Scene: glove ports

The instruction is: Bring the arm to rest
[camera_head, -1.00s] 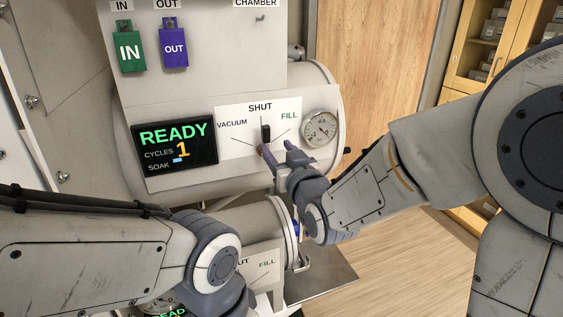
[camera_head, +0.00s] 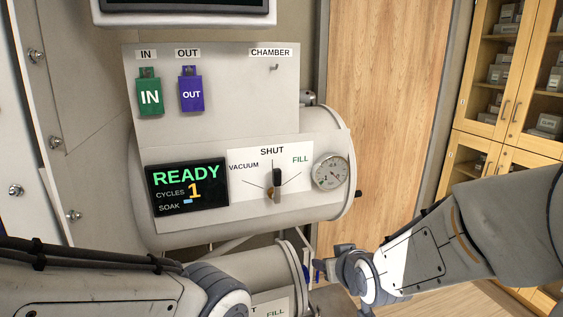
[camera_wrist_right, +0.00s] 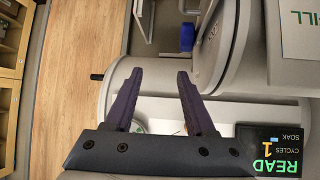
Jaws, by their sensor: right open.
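My right gripper (camera_head: 335,262) is low and right of the panel in the head view, apart from the valve lever. In the right wrist view its two dark purple fingers (camera_wrist_right: 159,82) are spread with nothing between them. The black valve lever (camera_head: 277,180) stands roughly upright under the SHUT label, between VACUUM and FILL. The display (camera_head: 187,186) reads READY, cycles 1; it also shows turned over in the right wrist view (camera_wrist_right: 268,152). My left arm crosses the lower left; its gripper is out of frame.
A green IN tag (camera_head: 149,96) and a purple OUT tag (camera_head: 191,92) hang on the panel; the CHAMBER hook (camera_head: 275,67) is empty. A round gauge (camera_head: 331,172) sits right of the lever. A lower cylinder (camera_head: 262,268) lies near my right gripper. Cabinets (camera_head: 505,90) stand at the right.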

